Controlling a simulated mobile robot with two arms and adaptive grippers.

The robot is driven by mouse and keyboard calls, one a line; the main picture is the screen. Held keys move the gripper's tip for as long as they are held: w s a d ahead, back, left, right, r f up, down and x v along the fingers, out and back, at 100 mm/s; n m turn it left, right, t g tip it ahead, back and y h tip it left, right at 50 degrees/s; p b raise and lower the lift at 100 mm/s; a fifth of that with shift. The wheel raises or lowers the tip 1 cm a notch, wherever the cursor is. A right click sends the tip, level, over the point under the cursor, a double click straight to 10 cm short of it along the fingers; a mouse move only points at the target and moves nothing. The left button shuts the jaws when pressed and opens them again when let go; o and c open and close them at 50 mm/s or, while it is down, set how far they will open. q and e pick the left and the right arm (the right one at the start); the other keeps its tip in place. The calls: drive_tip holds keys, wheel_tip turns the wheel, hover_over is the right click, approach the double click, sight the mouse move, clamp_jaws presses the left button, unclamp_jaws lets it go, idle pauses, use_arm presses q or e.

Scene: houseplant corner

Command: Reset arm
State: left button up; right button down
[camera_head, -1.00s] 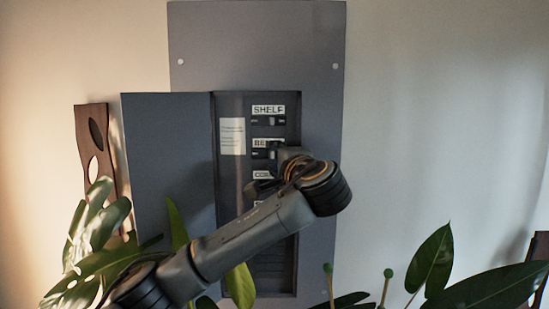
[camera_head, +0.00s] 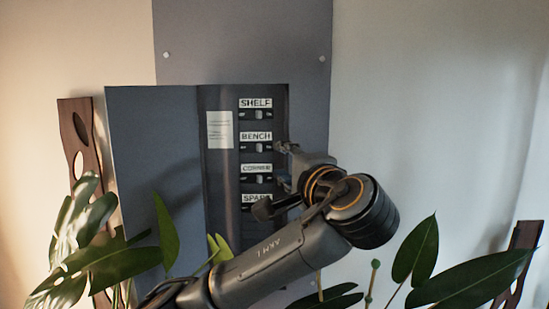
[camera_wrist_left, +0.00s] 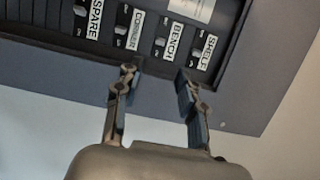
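My left gripper (camera_head: 284,164) is at the right edge of the open breaker panel (camera_head: 222,190), beside the BENCH and CORNER rows. It is open and empty; both fingers stand apart in the left wrist view (camera_wrist_left: 157,76), with the panel's switch rows beyond the tips. The SHELF switch (camera_head: 257,115), BENCH switch (camera_head: 258,147) and CORNER switch (camera_head: 259,177) show in a column, each under its white label. The SPARE label (camera_head: 256,199) shows, but my arm partly hides that row. My right gripper is not in view.
The grey panel door (camera_head: 155,180) hangs open to the left. Green leaves (camera_head: 90,240) stand at the lower left, and more leaves (camera_head: 470,275) at the lower right. A brown wooden piece (camera_head: 80,150) stands at the left. The wall to the right is clear.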

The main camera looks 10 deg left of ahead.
use_arm(q)
drive_tip(key=shift+s+f, duration=0.1)
drive_tip(key=shift+s, duration=0.2)
